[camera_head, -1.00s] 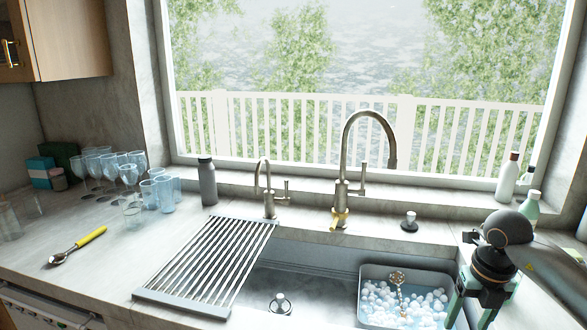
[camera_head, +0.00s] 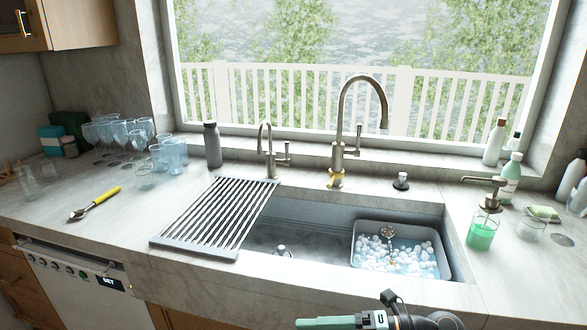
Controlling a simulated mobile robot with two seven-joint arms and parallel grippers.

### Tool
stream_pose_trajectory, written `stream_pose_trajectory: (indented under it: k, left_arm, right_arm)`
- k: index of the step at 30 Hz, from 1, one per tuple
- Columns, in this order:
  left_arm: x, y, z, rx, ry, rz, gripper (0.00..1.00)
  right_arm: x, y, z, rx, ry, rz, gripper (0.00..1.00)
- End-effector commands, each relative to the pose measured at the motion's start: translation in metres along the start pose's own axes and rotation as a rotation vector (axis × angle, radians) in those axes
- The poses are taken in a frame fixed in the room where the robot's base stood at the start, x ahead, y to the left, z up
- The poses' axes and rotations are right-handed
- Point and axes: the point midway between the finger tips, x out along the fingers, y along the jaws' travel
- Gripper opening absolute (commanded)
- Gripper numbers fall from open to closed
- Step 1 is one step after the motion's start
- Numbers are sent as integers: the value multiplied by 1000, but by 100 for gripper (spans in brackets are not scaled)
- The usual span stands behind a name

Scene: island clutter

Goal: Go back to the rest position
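My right gripper (camera_head: 328,322) is at the bottom edge of the head view, in front of the counter and below the sink. Its teal finger part points left and the rest is cut off by the frame edge, so I cannot tell whether it is open or shut. No object shows in it. My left gripper is not in view.
The sink (camera_head: 300,207) holds a grey tub (camera_head: 437,277) of bubbles. A drying rack (camera_head: 170,243) lies over its left side. A green soap dispenser (camera_head: 482,232) stands at right. Glasses (camera_head: 122,131) and a yellow-handled utensil (camera_head: 95,203) are at left.

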Motion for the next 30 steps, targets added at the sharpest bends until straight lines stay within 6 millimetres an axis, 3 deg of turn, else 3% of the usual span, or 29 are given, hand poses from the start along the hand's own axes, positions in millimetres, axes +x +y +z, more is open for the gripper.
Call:
stream_pose_trajectory:
  k: [1,4,7,11,13,18,21,25,30]
  left_arm:
    - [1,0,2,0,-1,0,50]
    - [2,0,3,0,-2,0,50]
    - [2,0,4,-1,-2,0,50]
    - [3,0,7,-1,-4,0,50]
    - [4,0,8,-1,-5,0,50]
    - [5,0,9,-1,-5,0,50]
    - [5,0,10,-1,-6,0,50]
    - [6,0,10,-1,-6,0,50]
    - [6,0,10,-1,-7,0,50]
  right_arm:
    - [7,4,-4,91,-48,135,67]
    - [4,9,3,279,-187,367,67]
    - [-12,-7,18,502,-364,548,67]
    - [-44,-64,29,832,-627,698,67]
    - [-60,-109,24,1027,-775,737,67]
    - [-89,-218,-23,1463,-1074,723,67]
    - [-95,-260,-57,1647,-1181,681,67]
    - [-98,-290,-89,1795,-1254,636,67]
    - [-99,-300,-102,1851,-1279,614,67]
